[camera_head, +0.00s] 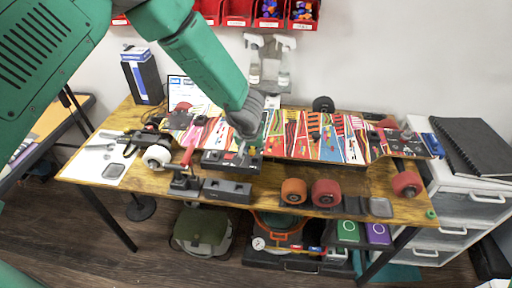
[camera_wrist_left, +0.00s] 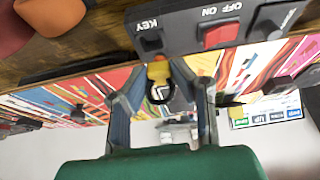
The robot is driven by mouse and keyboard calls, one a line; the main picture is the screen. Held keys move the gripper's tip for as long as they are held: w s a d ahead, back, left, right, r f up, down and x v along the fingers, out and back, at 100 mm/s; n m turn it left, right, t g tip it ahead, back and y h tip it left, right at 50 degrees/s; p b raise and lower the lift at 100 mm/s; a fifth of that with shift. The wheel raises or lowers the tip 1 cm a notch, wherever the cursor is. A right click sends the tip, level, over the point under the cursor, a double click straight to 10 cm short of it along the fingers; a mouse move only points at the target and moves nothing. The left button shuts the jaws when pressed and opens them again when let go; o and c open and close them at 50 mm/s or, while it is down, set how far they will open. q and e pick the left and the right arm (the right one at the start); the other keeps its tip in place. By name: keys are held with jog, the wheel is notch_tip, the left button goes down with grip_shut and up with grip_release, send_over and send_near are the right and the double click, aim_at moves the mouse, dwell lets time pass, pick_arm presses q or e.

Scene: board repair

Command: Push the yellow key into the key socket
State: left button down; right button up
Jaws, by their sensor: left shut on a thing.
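My left gripper (camera_head: 243,133) reaches down over the black control box (camera_head: 219,161) on the wooden table. In the left wrist view, the box (camera_wrist_left: 185,32) shows upside down with a red ON/OFF switch (camera_wrist_left: 219,34) and a dark key socket (camera_wrist_left: 151,42) beside the word KEY. The yellow key (camera_wrist_left: 159,72), with a black ring, sits between the fingertips of my left gripper (camera_wrist_left: 160,80), which is shut on it. The key's front end is right at the socket; I cannot tell how deep it is in. My right gripper is not in view.
A colourful skateboard deck (camera_head: 318,135) lies behind the box. Orange wheels (camera_head: 293,191) and a grey-black block (camera_head: 227,190) stand at the table's front. Spray bottles (camera_head: 285,65) and a black box (camera_head: 143,77) are at the back; drawers (camera_head: 470,205) stand right.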

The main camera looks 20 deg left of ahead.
pick_arm(q)
jog(key=shift+d, duration=0.3)
jog(key=shift+a+f, duration=0.15)
jog(key=shift+f, duration=0.25)
jog(key=shift+d+f, duration=0.2)
jog(key=shift+f, duration=0.1)
dwell(0.4)
jog(key=shift+p, duration=0.55)
dwell(0.5)
jog(key=shift+f, duration=0.35)
dwell(0.9)
jog(key=shift+f+p, duration=0.15)
jog(key=shift+p, duration=0.45)
jog(key=shift+f, duration=0.5)
dwell(0.8)
